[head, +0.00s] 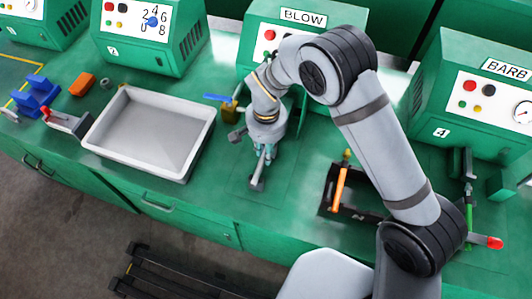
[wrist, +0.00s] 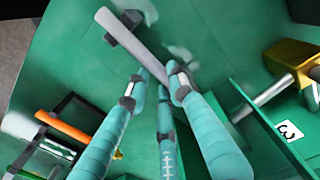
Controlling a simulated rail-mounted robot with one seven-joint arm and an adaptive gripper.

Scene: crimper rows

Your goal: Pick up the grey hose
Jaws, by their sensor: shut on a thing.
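The grey hose (head: 260,170) is a short straight grey piece in front of the BLOW machine. In the wrist view the hose (wrist: 125,38) runs from the upper left down to between my teal fingers. My gripper (head: 266,152) points down at the green bench, and in the wrist view my gripper (wrist: 158,82) is shut on the near end of the hose. A dark block (wrist: 122,27) lies behind the far part of the hose; I cannot tell whether they touch.
The BLOW machine (head: 290,42) stands just behind, with a brass valve with a blue handle (head: 228,108) at its left. A white tray (head: 150,135) is to the left. A black frame with an orange handle (head: 339,188) is to the right. The bench's front edge is close.

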